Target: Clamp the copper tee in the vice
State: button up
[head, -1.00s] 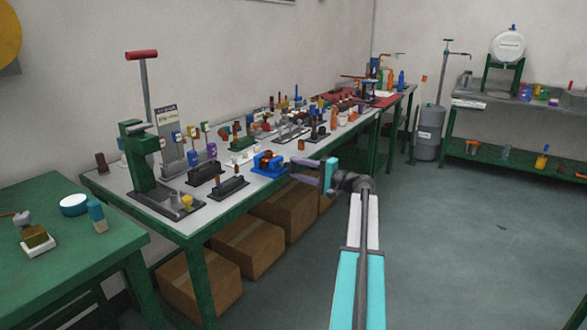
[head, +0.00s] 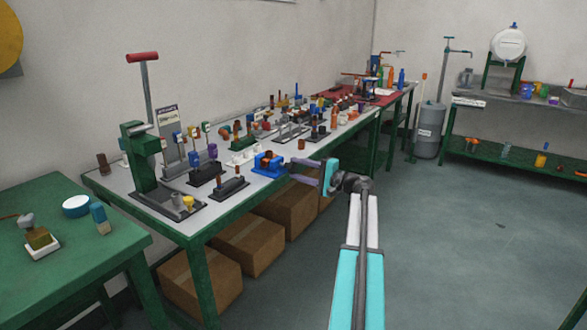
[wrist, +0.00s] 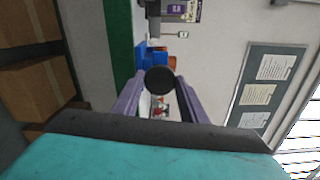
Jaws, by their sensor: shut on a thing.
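The blue vice (head: 270,168) sits at the front edge of the long grey-topped bench. The copper tee (head: 266,158) shows orange-brown between its jaws; whether it is pressed tight cannot be told. My gripper (head: 296,171) reaches in from the right, level with the vice's front end. In the wrist view, its purple fingers (wrist: 158,94) lie on either side of a dark round knob (wrist: 160,79) and are shut on it. The knob stands in front of the blue vice (wrist: 144,57) and the copper tee (wrist: 156,60), hiding part of them.
The bench (head: 247,192) is crowded with small fixtures and parts. A green press with a red handle (head: 142,57) stands at its left end. Cardboard boxes (head: 249,245) lie underneath. The floor to the right (head: 460,250) is clear.

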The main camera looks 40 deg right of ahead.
jog(key=shift+f+m+p, duration=0.1)
jog(key=shift+m+p, duration=1.9)
jog(key=shift+p, duration=0.95)
dwell(1.0)
jog(key=o, duration=1.1)
jog(key=shift+n+b, duration=1.7)
jog(key=shift+b, duration=1.1)
jog(key=shift+n+b, duration=1.1)
jog(key=shift+b, duration=0.5)
jog(key=c, duration=1.1)
